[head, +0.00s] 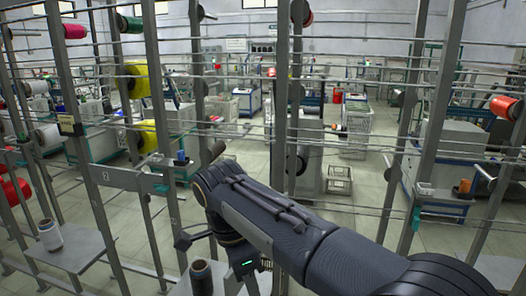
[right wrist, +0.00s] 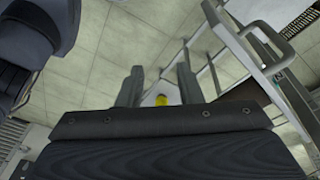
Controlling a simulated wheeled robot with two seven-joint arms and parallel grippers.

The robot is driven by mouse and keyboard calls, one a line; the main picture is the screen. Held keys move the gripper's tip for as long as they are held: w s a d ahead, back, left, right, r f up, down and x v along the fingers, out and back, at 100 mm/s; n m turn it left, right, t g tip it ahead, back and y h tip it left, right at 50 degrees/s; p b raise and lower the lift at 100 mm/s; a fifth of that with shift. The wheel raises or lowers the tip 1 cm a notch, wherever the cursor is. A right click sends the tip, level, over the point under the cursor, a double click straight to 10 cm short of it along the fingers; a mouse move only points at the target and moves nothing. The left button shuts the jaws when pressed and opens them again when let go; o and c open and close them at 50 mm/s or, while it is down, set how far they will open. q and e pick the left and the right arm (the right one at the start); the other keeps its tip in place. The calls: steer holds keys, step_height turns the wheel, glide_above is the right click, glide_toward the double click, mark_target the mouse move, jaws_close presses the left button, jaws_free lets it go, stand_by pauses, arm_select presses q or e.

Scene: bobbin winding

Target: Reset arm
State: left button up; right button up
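My right arm (head: 290,225) reaches in from the lower right of the head view and bends down near the middle. Its fingers cannot be made out there. In the right wrist view my right gripper (right wrist: 160,77) has its two fingers apart, with tiled floor showing between them and nothing held. A small yellow thing (right wrist: 161,100) shows beyond the gripper's base, between the fingers; I cannot tell what it is. My left gripper is in neither view.
A metal rack with upright posts (head: 290,90) and thin rods stands before me. A white spool (head: 49,235) and a dark spool (head: 201,278) stand low on it. Red, green and yellow spools (head: 136,80) hang on it. A metal frame with a handle (right wrist: 270,50) lies right of the gripper.

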steer(key=s+d+f+n+t+y, duration=0.1)
steer(key=s+d+n+y, duration=0.2)
steer(key=d, duration=0.7)
steer(key=s+d+f+n+y, duration=0.1)
steer(key=s+d+n+y, duration=0.25)
steer(key=d, duration=0.55)
steer(key=s+d+f+n+t, duration=0.2)
steer(key=s+f, duration=0.1)
steer(key=s, duration=0.3)
steer(key=s+d+f+n+t, duration=0.2)
steer(key=s+f+n+t, duration=0.1)
steer(key=s, duration=0.3)
steer(key=shift+d+f+n, duration=0.25)
steer(key=shift+f+n, duration=0.1)
steer(key=shift+f, duration=0.2)
steer(key=shift+h, duration=0.25)
